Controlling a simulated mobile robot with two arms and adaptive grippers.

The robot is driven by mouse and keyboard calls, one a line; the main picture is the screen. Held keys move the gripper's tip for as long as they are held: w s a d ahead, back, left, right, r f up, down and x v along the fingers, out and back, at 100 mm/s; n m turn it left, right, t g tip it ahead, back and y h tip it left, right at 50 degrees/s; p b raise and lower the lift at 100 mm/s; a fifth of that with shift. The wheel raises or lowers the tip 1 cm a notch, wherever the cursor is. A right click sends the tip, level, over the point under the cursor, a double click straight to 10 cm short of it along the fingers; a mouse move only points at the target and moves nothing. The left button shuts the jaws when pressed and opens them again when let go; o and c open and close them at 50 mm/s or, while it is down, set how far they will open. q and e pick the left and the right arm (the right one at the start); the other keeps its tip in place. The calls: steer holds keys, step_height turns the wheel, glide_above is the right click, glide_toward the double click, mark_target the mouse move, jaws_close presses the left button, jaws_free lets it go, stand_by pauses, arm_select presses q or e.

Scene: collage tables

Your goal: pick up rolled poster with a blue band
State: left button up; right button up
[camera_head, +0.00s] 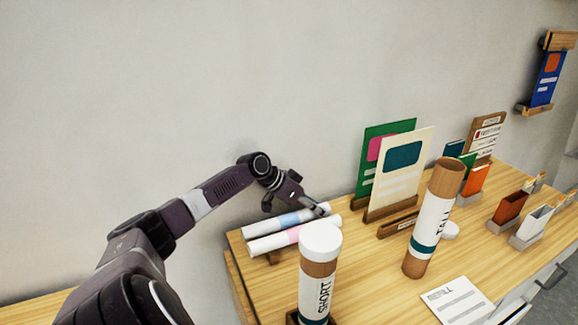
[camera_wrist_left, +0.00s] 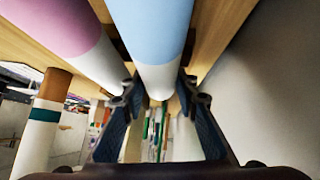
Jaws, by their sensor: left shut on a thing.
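The rolled poster with a blue band (camera_head: 288,219) lies at the back left of the wooden table, the farther of two white rolls. It also shows in the left wrist view (camera_wrist_left: 150,30), running between my fingers. My left gripper (camera_head: 312,207) is at the right end of this roll. In the left wrist view its two fingers (camera_wrist_left: 158,95) are closed on the roll's sides. The roll with a pink band (camera_head: 290,237) lies beside it, nearer, and outside the fingers. My right gripper is not in view.
A capped tube marked SHORT (camera_head: 318,275) stands in front of the rolls. An open tube marked TALL (camera_head: 433,220) stands to the right. A cream poster board (camera_head: 402,185) stands in a wooden holder just right of my left gripper. The wall (camera_head: 200,90) is close behind.

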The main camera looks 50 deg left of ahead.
arm_select(q)
step_height(320, 180, up, 10)
steer(key=shift+r+b, duration=0.1)
steer(key=shift+b, duration=0.95)
step_height(320, 180, up, 10)
